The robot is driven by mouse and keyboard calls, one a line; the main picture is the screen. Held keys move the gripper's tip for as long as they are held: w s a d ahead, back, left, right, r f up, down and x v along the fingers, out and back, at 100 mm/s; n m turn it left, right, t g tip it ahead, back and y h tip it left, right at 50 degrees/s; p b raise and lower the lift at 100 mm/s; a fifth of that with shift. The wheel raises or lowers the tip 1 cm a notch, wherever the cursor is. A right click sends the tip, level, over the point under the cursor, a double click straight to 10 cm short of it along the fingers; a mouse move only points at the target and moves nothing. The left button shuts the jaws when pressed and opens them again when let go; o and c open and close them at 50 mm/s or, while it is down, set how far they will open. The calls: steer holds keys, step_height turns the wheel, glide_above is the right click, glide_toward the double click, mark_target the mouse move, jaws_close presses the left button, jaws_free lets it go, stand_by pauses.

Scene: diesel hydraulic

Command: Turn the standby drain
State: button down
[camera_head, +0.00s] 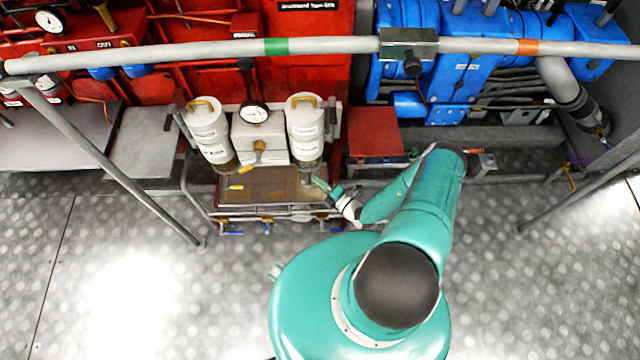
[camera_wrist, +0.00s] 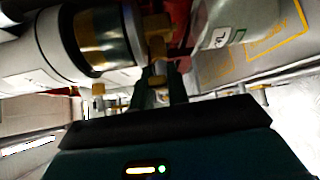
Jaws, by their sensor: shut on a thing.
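My gripper (camera_head: 322,184) is at the lower end of the right white canister (camera_head: 305,125), above the brown tray (camera_head: 260,184). In the wrist view my gripper (camera_wrist: 160,84) is shut on a small brass drain handle (camera_wrist: 158,68) below a brass fitting (camera_wrist: 156,30). That fitting is beside the brass-coloured end (camera_wrist: 105,38) of a white canister. The dark fingers hide the handle's lower part. A second white canister (camera_head: 208,130) stands to the left, with a yellow handle (camera_head: 235,187) below it.
A gauge (camera_head: 254,114) and a yellow valve (camera_head: 258,148) sit between the canisters. A grey rail (camera_head: 330,46) crosses in front of the machinery. Several small blue-handled valves (camera_head: 266,227) line the tray's front. The metal floor (camera_head: 120,280) is clear at left.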

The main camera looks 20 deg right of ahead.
steer(key=shift+w+a+r+n+g+h, duration=0.1)
steer(key=shift+r+n+g+h, duration=0.4)
steer(key=shift+n+g, duration=0.2)
steer(key=shift+a+r+n+g+h, duration=0.1)
steer(key=shift+r+n+g+h, duration=0.25)
steer(key=shift+n+g+h, duration=0.3)
steer(key=c, duration=1.4)
jaws_free()
steer(key=shift+o, duration=0.2)
steer(key=v, duration=1.3)
steer(key=shift+s+r, duration=0.3)
steer(key=shift+d, duration=0.1)
